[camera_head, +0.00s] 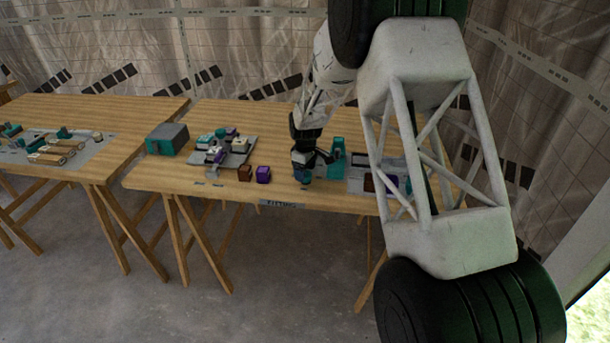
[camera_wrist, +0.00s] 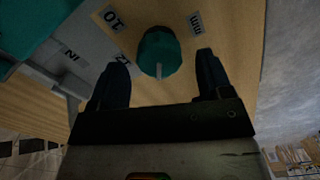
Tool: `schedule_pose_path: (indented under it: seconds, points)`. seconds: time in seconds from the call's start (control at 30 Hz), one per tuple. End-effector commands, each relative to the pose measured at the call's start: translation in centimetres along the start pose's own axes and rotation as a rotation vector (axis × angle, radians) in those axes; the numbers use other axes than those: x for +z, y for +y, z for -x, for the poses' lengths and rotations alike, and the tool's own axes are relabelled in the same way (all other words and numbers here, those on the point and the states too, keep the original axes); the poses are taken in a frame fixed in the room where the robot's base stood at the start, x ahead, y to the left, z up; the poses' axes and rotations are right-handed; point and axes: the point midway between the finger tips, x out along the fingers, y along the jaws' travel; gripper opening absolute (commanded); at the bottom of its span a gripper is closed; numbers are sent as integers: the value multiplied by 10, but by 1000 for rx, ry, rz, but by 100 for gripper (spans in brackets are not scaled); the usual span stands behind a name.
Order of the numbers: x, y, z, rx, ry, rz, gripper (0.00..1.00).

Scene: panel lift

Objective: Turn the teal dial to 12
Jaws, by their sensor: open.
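The teal dial (camera_wrist: 160,48) stands on the wooden table in the wrist view, with a pale pointer mark on its side nearest my gripper. A "12" label (camera_wrist: 122,60) lies to its lower left and a "10" label (camera_wrist: 112,17) to its upper left. The pale mark points straight down in the picture, not at the "12". My gripper (camera_wrist: 161,76) is open, its two dark fingers apart on either side of the dial's near edge; I cannot tell whether they touch it. In the head view my gripper (camera_head: 304,163) is low over the table and largely hides the dial.
An "mm" label (camera_wrist: 196,22) lies right of the dial. A grey plate marked "IN" (camera_wrist: 72,55) is at the left.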

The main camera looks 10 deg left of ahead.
Motion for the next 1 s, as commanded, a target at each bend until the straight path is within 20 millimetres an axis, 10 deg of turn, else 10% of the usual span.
schedule_pose_path:
  seconds: [0.6,1.0]
  points:
    - [0,0,-22,0,0,0,73]
    - [0,0,-22,0,0,-1,24]
